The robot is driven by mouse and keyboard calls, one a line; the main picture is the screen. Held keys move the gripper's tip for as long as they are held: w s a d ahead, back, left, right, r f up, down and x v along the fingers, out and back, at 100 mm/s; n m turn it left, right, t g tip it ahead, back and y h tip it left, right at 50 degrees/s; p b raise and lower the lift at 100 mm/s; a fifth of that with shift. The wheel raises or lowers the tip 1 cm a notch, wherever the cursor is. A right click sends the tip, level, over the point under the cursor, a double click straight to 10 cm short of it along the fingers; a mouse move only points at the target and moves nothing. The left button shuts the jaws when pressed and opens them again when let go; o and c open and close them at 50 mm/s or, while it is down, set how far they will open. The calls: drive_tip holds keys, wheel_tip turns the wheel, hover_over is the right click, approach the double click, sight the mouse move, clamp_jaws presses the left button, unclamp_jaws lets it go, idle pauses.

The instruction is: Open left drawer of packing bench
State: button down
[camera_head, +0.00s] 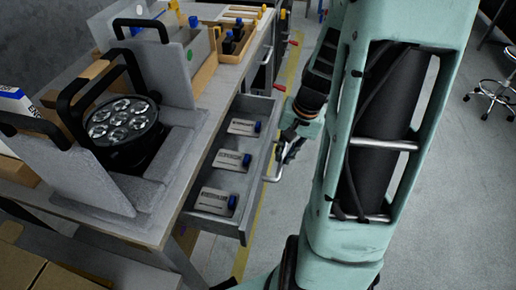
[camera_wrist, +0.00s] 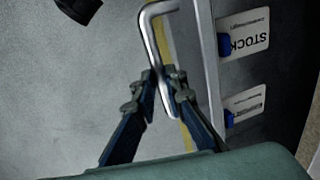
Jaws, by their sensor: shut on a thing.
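The left drawer (camera_head: 215,218) of the packing bench (camera_head: 205,130) stands pulled out from under the bench top. Inside it lie three labelled cards with blue pieces (camera_head: 228,160). A silver bar handle (camera_head: 275,172) is on its front, and the handle (camera_wrist: 152,38) shows at the top of the wrist view. My gripper (camera_head: 285,152) is at the handle. In the wrist view my gripper (camera_wrist: 167,78) has its fingers on either side of the bar, shut on it. My arm hides part of the floor.
On the bench a round black multi-lens lamp (camera_head: 122,120) sits in grey foam (camera_head: 75,172). A wooden tray (camera_head: 238,42) stands farther back. Another drawer front with a red-tipped handle (camera_head: 280,86) lies beyond. Cardboard boxes (camera_head: 35,265) are at lower left. Stools (camera_head: 492,85) stand right; floor between is clear.

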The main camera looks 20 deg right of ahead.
drive_tip(key=s+d+b, duration=0.1)
drive_tip(key=s+d, duration=0.6)
drive_tip(key=d, duration=0.4)
drive_tip(key=shift+s, duration=0.4)
drive_tip(key=c, duration=2)
unclamp_jaws()
drive_tip(key=shift+a, duration=0.1)
drive_tip(key=shift+o, duration=0.2)
wheel_tip(320, 180, up, 12)
drive_tip(key=s+d, duration=0.1)
drive_tip(key=d, duration=0.1)
drive_tip(key=shift+s, duration=0.2)
drive_tip(key=shift+f, duration=0.1)
